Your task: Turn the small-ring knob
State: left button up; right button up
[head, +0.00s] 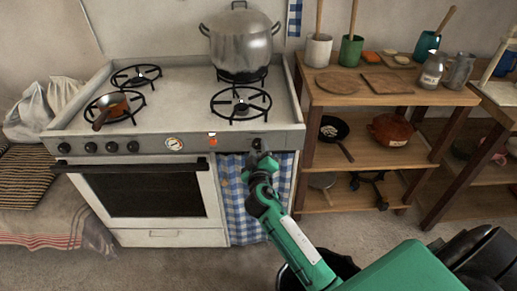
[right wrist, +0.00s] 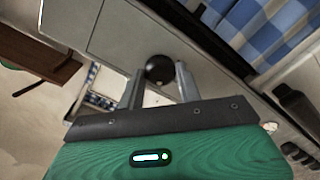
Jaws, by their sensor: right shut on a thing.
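The stove's front panel (head: 195,143) carries several black knobs at its left and a single black knob (head: 257,144) near its right end. My right gripper (head: 259,157) is at this right-end knob, in front of the panel. In the right wrist view the round black knob (right wrist: 159,68) sits between the tips of my two grey fingers (right wrist: 158,85), which are shut on it. No mark telling the knob's turn angle can be made out. My left gripper is not in view.
A large steel pot (head: 240,42) stands on the back right burner and a small copper pan (head: 108,106) on the front left one. The oven handle (head: 130,166) juts out left of my gripper. A blue checked cloth (head: 233,200) hangs below the panel. A wooden shelf (head: 390,98) stands to the right.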

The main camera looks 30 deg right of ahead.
jog(key=n+p, duration=0.1)
jog(key=n, duration=0.3)
jog(key=shift+r+n+p, duration=0.1)
jog(key=shift+n+p, duration=0.2)
jog(key=shift+p, duration=0.1)
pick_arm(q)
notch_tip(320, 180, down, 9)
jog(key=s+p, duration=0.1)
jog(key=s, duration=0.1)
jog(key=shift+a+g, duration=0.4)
pick_arm(e)
jog(key=shift+n, duration=1.8)
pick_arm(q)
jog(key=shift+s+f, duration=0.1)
pick_arm(e)
jog(key=o, duration=1)
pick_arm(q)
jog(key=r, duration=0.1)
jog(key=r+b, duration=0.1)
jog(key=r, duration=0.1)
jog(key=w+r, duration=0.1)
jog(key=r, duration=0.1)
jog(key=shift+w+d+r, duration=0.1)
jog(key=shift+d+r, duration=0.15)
pick_arm(e)
jog(key=v, duration=1.4)
